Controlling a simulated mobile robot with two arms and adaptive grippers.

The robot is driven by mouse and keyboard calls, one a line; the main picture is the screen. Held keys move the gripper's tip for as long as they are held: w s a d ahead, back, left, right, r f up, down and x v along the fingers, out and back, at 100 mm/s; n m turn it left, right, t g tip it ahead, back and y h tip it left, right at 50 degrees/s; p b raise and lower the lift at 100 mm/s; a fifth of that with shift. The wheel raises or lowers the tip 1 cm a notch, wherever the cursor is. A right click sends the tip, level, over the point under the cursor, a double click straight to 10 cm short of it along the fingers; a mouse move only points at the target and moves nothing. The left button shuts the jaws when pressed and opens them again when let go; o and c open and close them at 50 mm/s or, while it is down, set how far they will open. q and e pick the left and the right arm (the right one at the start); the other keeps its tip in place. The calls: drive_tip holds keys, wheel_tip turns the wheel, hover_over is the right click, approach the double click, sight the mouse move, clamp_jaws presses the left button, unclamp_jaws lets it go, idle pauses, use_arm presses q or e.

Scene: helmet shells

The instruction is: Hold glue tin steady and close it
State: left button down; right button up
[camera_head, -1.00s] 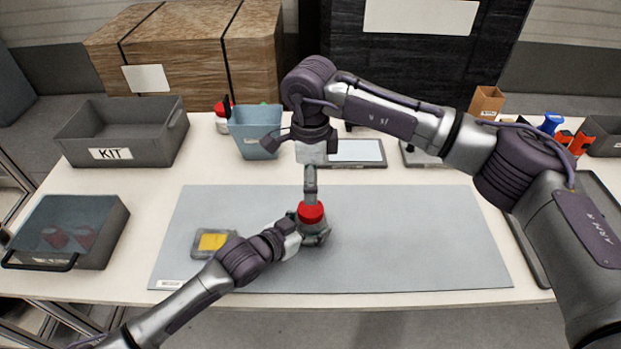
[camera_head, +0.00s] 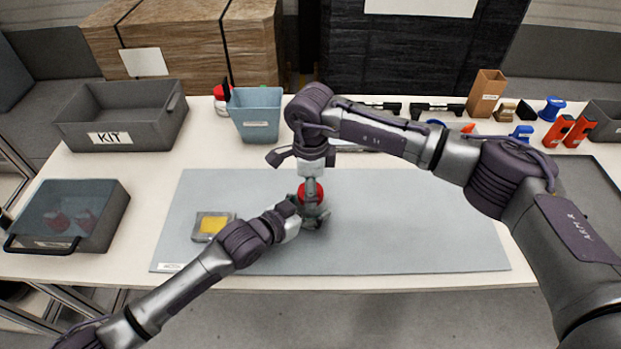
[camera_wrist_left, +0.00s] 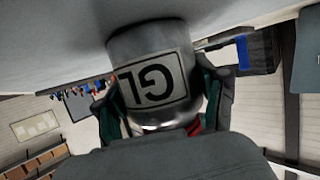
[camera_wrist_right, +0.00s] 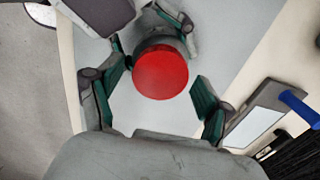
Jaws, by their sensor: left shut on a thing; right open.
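The grey metal glue tin (camera_wrist_left: 152,75), labelled "GL", stands upright on the grey mat (camera_head: 420,225). Its red lid (camera_wrist_right: 161,72) is on top, and it also shows in the head view (camera_head: 303,190); I cannot tell whether it is fully seated. My left gripper (camera_head: 300,212) is shut around the tin's side; its green-padded fingers flank the tin in the left wrist view (camera_wrist_left: 165,112). My right gripper (camera_wrist_right: 158,98) is open, pointing down over the lid, its fingers apart on either side. In the head view it hides part of the lid.
A small grey tray with a yellow thing (camera_head: 213,225) lies left on the mat. A KIT bin (camera_head: 112,139), a lidded grey box (camera_head: 110,215) and a blue bin (camera_head: 257,118) stand around. Several tools line the back right. The mat's right side is clear.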

drive_tip(key=c, duration=1.2)
drive_tip(key=o, duration=1.3)
drive_tip(key=shift+o, duration=0.2)
wheel_tip(320, 180, up, 12)
